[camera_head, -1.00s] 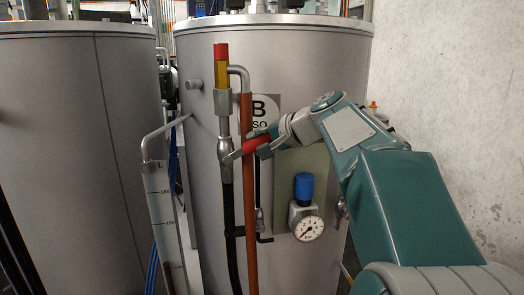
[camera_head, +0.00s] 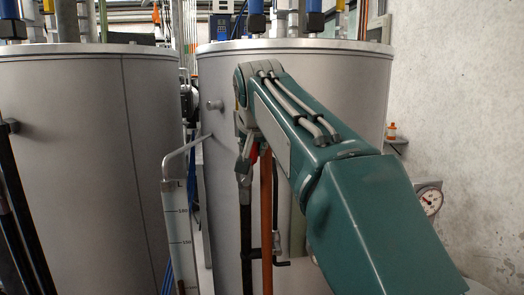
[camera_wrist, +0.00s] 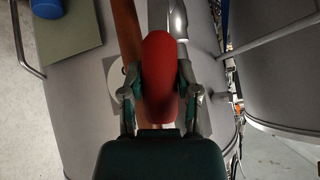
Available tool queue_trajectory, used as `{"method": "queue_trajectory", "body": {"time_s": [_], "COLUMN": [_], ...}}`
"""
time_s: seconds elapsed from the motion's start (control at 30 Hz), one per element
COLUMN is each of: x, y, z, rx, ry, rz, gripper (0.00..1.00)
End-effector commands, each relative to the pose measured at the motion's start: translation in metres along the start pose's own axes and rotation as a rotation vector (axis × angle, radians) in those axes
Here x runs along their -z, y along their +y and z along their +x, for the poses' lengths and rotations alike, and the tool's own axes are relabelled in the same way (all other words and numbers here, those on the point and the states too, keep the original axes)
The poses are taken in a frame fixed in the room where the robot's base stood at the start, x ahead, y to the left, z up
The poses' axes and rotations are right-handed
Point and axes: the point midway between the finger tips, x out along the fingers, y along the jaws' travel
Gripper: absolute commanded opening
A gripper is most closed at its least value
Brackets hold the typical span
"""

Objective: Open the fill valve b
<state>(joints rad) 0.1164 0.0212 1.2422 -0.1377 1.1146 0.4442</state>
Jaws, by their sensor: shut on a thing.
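The red handle (camera_wrist: 160,65) of the fill valve fills the middle of the wrist view. My gripper (camera_wrist: 160,98) is shut on it, with a finger on each side. In the head view a small part of the red handle (camera_head: 254,153) shows at the left edge of my arm, beside the grey valve metal (camera_head: 243,168). The valve sits on the front of the right tank (camera_head: 222,130), above a black hose (camera_head: 246,240). My arm hides the valve's upper part, and my gripper is mostly hidden there.
An orange-brown pipe (camera_head: 266,220) runs down close beside the hose. A level gauge tube (camera_head: 178,235) with a bent pipe stands to the left, near the left tank (camera_head: 70,150). A blue knob (camera_wrist: 48,8) and panel show in the wrist view. A dial (camera_head: 430,200) is at right.

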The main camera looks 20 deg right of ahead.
Motion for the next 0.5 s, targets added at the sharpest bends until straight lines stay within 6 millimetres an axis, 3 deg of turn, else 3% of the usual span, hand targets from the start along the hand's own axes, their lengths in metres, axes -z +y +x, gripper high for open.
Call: {"method": "queue_trajectory", "body": {"time_s": [0.5], "x": [-0.0089], "y": [-0.0145], "z": [0.0064], "rx": [-0.133], "ry": [0.012], "rz": [-0.134], "gripper": [0.00]}}
